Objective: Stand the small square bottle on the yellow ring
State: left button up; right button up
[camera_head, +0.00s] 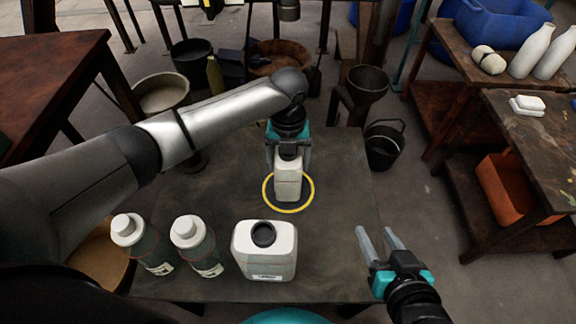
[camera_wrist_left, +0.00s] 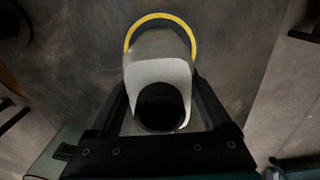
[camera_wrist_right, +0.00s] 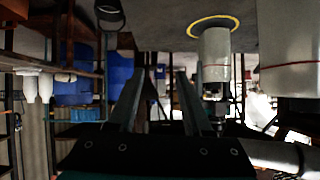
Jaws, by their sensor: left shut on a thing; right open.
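The small square bottle (camera_head: 288,180) is white with a dark cap and looks upright. My left gripper (camera_head: 288,147) is shut on it near its top, with a finger on either side. The bottle is over the yellow ring (camera_head: 267,200), which lies flat on the dark table. In the right wrist view the bottle's base (camera_wrist_right: 215,45) appears inside the ring (camera_wrist_right: 192,29); I cannot tell whether it touches the table. In the left wrist view the cap (camera_wrist_left: 160,105) sits between the fingers. My right gripper (camera_head: 383,241) is open and empty at the table's right edge.
A larger white square bottle (camera_head: 265,262) with a dark cap stands at the table's front. Two round white-capped bottles (camera_head: 140,245) (camera_head: 195,245) stand left of it. The table (camera_head: 345,190) is clear right of the ring. A black bucket (camera_head: 383,148) stands beyond its right edge.

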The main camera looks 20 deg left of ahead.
pick_arm(q)
jog(key=shift+f, duration=0.6)
pick_arm(e)
jog(key=shift+w+a+r+t+y, duration=0.1)
jog(key=shift+a+r+t+y, duration=0.1)
jog(key=shift+a+t, duration=0.15)
jog(key=shift+w+a+r+t+y, duration=0.1)
jog(key=shift+a+t+y, duration=0.1)
jog(key=shift+a+t, duration=0.1)
pick_arm(q)
jog(key=shift+f, duration=0.1)
jog(key=o, duration=1.2)
jog(key=shift+o, duration=0.2)
